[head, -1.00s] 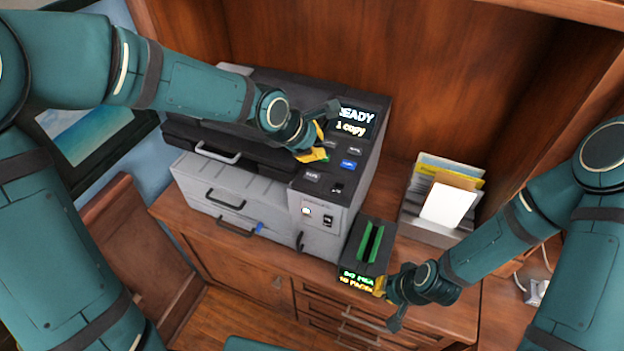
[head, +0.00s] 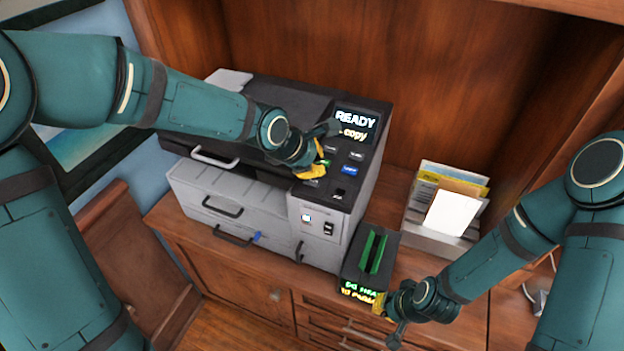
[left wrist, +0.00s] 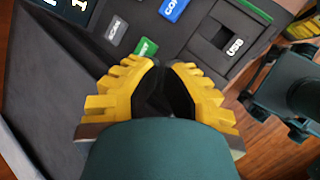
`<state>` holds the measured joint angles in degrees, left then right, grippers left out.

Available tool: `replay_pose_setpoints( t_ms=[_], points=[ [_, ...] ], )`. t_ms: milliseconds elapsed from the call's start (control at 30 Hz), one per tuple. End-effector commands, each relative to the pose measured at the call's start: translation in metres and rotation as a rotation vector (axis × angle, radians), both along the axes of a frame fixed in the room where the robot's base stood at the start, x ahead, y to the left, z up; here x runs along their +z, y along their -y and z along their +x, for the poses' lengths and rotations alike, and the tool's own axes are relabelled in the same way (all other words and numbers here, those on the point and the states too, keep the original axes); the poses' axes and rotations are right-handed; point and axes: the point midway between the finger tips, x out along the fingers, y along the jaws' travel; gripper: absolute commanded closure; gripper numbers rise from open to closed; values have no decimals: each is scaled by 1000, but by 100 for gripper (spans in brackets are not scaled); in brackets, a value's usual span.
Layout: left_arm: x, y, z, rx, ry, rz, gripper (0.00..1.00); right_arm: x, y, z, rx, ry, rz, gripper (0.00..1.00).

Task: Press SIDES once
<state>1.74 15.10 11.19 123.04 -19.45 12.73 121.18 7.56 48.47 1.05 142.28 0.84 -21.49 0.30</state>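The copier's control panel (head: 359,187) has several small keys below its screen (head: 355,124), which reads READY and copy. I cannot read SIDES on any key. Contact cannot be told. My right gripper (head: 386,303) is beside the small black slotted device; its opening is unclear.
The slotted device (head: 352,263) with green slots and a lit display stands right of the copier (head: 277,201). A grey holder (head: 428,240) with papers stands further right. A dark screen or picture (head: 84,150) is at the left. The wood cabinet top surrounds them.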

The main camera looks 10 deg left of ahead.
Motion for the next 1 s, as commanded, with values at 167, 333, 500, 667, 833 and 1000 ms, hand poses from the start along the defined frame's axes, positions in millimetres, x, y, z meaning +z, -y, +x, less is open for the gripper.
replay_pose_setpoints(
  t_ms=[167,333,500,667,833,1000],
  points=[
    [0,0,0,0,0,0,100,0,0,0,0,0,0,100],
    [0,0,0,0,0,0,100,0,0,0,0,0,0,100],
    [0,0,0,0,0,0,100,0,0,0,0,0,0,100],
    [0,0,0,0,0,0,100,0,0,0,0,0,0,100],
    [-1,0,0,0,0,0,100,-1,0,0,0,0,0,100],
    [-6,0,0,-1,0,0,100,-8,0,0,0,0,0,100]
  ],
)
